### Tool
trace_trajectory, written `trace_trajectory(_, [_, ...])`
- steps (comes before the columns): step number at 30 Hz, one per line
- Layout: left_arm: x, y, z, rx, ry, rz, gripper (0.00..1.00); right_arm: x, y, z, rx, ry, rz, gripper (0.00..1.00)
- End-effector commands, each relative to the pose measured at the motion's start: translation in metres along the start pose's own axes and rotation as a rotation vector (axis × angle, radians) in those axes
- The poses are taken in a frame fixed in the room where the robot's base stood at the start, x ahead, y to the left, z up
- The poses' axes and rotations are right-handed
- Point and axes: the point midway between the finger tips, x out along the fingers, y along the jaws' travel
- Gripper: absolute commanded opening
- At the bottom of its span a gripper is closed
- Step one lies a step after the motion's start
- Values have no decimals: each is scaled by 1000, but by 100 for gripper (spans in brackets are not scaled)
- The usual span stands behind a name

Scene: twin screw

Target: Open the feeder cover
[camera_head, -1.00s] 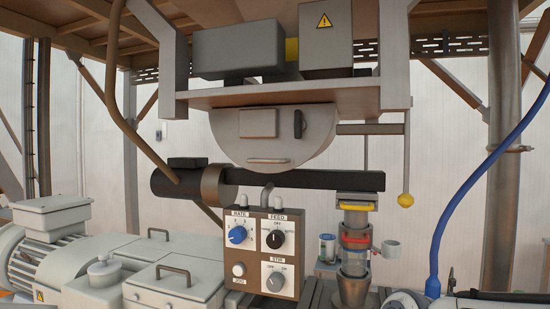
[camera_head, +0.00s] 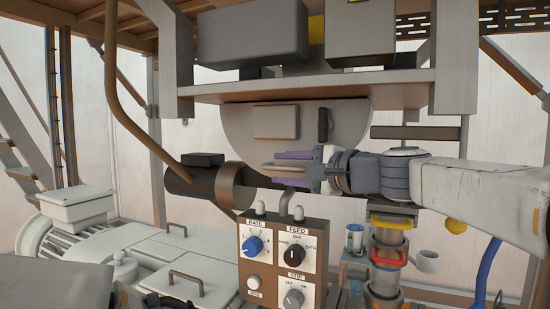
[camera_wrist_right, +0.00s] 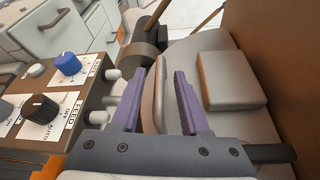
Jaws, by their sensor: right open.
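The feeder cover (camera_head: 240,130) is a grey, half-round upright plate under the hopper shelf. It carries a raised rectangular panel (camera_head: 275,122) and a dark upright latch or handle (camera_head: 322,124). A pale bar handle (camera_wrist_right: 158,90) sits low on the cover. My right gripper (camera_head: 268,164) reaches in from the right at the cover's lower edge, its purple fingers apart. In the right wrist view the open fingers (camera_wrist_right: 161,74) lie on either side of the bar handle, with gaps visible. The cover hangs upright and looks closed. My left gripper is not in view.
A control box (camera_head: 283,255) with knobs stands just below the right gripper. A dark horizontal barrel (camera_head: 195,186) runs behind the fingers. The shelf (camera_head: 300,92) overhangs the cover. A glass tube with red and yellow clamps (camera_head: 388,252) stands below the right arm.

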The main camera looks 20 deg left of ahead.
Motion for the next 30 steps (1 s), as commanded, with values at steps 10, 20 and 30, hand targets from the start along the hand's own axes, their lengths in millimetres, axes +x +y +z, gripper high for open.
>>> trace_trajectory(10, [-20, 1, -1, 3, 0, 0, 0, 37, 0, 0, 0, 1, 1, 45])
trace_trajectory(20, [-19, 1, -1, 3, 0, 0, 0, 38, 0, 0, -1, 1, 0, 22])
trace_trajectory(30, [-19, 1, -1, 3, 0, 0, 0, 38, 3, -1, 0, 1, 5, 0])
